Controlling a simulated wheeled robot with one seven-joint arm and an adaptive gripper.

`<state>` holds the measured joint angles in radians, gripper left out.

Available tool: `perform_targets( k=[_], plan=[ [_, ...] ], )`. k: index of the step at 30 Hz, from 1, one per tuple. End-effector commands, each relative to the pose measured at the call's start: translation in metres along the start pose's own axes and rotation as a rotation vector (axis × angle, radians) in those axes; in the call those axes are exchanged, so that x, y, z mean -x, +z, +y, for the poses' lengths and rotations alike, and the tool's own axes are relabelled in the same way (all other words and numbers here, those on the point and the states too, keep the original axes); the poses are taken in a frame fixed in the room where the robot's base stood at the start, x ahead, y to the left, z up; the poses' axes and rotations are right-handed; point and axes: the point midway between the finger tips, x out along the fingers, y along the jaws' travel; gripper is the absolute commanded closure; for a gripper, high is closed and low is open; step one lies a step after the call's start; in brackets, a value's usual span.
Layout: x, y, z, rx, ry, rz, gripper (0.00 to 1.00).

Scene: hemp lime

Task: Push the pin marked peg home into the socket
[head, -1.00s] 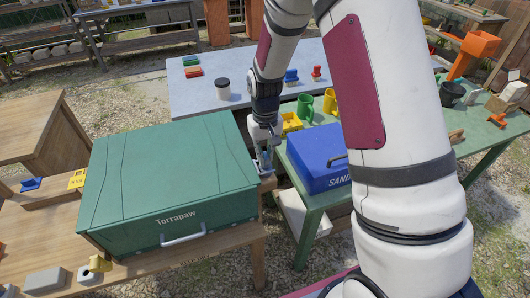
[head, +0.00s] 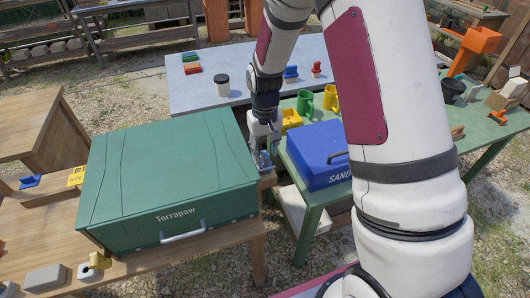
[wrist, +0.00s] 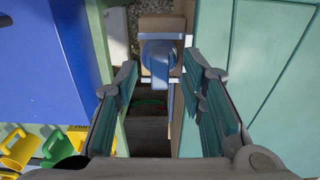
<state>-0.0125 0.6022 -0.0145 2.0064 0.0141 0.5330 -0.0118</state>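A blue piece with a rounded top (wrist: 158,58), which looks like the pin, stands on a pale grey-blue plate (wrist: 149,80) on a narrow wooden ledge in the wrist view. I cannot read a mark on it or see how deep it sits. In the head view the blue piece (head: 264,161) is small beside the right side of the green box. My gripper (head: 267,148) points down over it. In the wrist view my gripper (wrist: 160,66) is open, with a finger on either side of the blue piece and gaps between.
The green Torrapaw box (head: 165,180) is close on the gripper's left in the head view. A blue box (head: 318,150) stands close on its right on a green table (head: 312,202). Yellow and green cups (head: 306,105) are behind. Between the tables is an open gap.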

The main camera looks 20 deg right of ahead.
Motion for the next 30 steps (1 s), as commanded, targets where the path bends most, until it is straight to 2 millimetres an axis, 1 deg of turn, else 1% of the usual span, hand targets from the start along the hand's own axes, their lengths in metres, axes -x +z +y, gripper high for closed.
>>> perform_targets(
  k=[9,12,15,18,21,30],
  plan=[
    [0.064,-0.001,0.000,0.000,0.000,0.006,0.63],
    [0.081,-0.001,0.000,0.000,0.000,0.005,0.63],
    [0.095,-0.001,0.000,0.000,0.000,0.003,0.63],
    [0.104,-0.001,0.000,0.000,0.000,0.002,0.63],
    [0.108,0.000,0.000,0.000,0.000,0.000,0.63],
    [0.109,0.000,0.000,0.000,0.000,-0.001,0.63]
  ],
)
